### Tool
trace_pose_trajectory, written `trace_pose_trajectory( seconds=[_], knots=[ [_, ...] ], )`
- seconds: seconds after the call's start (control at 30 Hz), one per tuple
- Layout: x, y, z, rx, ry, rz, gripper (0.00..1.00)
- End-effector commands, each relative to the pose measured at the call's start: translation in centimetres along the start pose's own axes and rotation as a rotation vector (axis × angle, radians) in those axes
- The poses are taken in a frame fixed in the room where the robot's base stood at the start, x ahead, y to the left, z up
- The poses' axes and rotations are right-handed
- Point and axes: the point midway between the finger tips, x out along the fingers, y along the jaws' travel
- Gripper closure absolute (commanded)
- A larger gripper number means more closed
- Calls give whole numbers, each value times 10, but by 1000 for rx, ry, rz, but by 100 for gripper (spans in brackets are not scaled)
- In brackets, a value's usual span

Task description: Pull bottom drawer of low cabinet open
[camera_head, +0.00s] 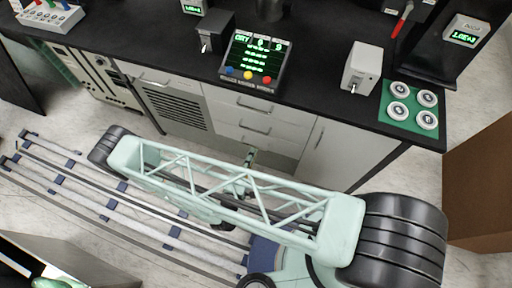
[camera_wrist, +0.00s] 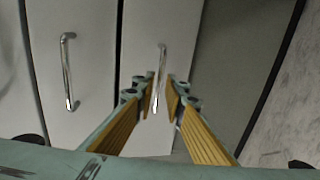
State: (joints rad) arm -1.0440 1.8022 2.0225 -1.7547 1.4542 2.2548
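The low cabinet (camera_head: 292,106) has a stack of pale drawer fronts under the black worktop. The bottom drawer (camera_head: 281,146) looks closed, and my arm and gripper partly cover it in the head view. In the wrist view the bottom drawer front (camera_wrist: 150,139) has a slim metal bar handle (camera_wrist: 161,62). My gripper (camera_wrist: 162,92) is open, with its fingertips apart and the handle's lower end appearing between them. Contact with the handle cannot be told. The gripper (camera_head: 249,158) looks small in the head view, at the bottom drawer.
The drawer above has its own handle (camera_wrist: 67,70), left of my fingers in the wrist view. A grey panel (camera_wrist: 217,55) lies beyond the bottom drawer. A plain cabinet door (camera_head: 335,150) stands to the right. Instruments, including a display box (camera_head: 256,60), stand on the worktop (camera_head: 320,62).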

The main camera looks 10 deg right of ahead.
Motion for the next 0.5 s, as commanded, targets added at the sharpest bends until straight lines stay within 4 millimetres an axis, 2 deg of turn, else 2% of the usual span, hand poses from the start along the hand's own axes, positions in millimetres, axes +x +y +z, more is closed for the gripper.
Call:
trace_pose_trajectory(
  seconds=[0.5],
  knots=[
    [32,-1,1,2,-2,-1,89]
  ],
)
